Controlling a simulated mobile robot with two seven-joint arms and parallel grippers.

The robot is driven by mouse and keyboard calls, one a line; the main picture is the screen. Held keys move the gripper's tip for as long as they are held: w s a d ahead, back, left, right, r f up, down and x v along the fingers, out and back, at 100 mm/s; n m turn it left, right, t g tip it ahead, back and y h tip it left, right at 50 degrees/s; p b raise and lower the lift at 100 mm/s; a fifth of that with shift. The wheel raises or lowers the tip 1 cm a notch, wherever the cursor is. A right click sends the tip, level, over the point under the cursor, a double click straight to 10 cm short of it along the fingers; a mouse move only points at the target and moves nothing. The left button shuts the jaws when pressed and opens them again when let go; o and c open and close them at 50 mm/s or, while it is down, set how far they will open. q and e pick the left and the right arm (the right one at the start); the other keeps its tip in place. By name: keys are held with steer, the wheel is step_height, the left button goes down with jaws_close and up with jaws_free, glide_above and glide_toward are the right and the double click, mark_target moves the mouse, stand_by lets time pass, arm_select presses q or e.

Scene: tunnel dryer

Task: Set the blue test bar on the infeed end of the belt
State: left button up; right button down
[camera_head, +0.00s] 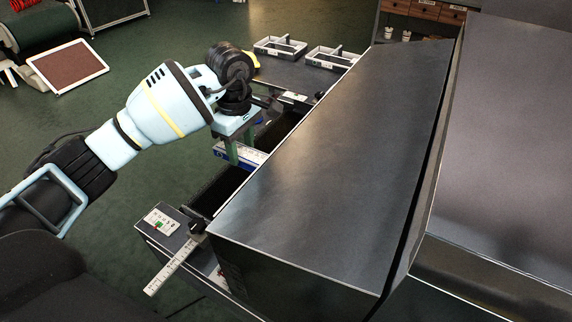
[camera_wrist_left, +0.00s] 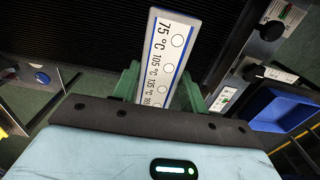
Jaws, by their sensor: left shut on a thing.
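The blue test bar (camera_head: 222,154) is a flat strip with a white face, blue edges, printed temperatures and round spots, seen closely in the left wrist view (camera_wrist_left: 170,55). My left gripper (camera_head: 240,152) is shut on it; its green fingers, also in the left wrist view (camera_wrist_left: 158,88), stand on either side of the bar. The dark belt (camera_head: 215,192) lies below, open beside the dryer housing, and also fills the top of the left wrist view (camera_wrist_left: 105,30). Whether the bar touches the belt I cannot tell. My right gripper is not in view.
The large dark dryer housing (camera_head: 330,170) stands close right of my left gripper. A ruler (camera_head: 170,268) and a small control panel (camera_head: 160,222) sit at the near belt end. White trays (camera_head: 280,47) lie behind. A blue bin (camera_wrist_left: 278,108) shows in the left wrist view.

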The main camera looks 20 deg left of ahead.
mark_target(244, 167)
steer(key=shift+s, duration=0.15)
arm_select(q)
step_height(244, 167, down, 5)
steer(key=shift+f, duration=2.45)
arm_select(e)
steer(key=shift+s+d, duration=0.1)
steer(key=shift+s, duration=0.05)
arm_select(q)
steer(key=shift+f, duration=0.15)
steer(key=o, duration=1)
steer(key=shift+o, duration=0.2)
